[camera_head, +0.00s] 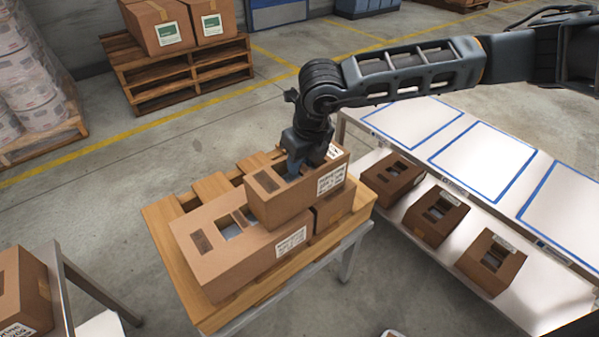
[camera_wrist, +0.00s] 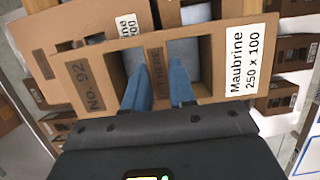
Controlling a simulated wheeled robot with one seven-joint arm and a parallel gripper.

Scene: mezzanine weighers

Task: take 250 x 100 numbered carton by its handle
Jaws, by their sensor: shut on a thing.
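The brown 250 x 100 carton (camera_head: 275,208) is above the other cartons on the wooden slatted stand; I cannot tell whether it touches them. In the wrist view the carton (camera_wrist: 213,70) shows a white label reading "Maubrine 250 x 100" and a dark "NO. 92" patch. Its handle (camera_wrist: 156,68) is a cardboard strip between two openings. My gripper (camera_head: 294,170) reaches down into the carton top. In the wrist view its blue fingers (camera_wrist: 155,85) go into the openings on either side of the strip, shut on it. The fingertips are partly hidden.
A larger carton (camera_head: 205,255) and a smaller one (camera_head: 331,208) are below on the stand (camera_head: 160,222). At right, a steel table (camera_head: 505,205) has blue-outlined white panels and several cartons on its lower shelf. Another carton (camera_head: 20,290) is at lower left.

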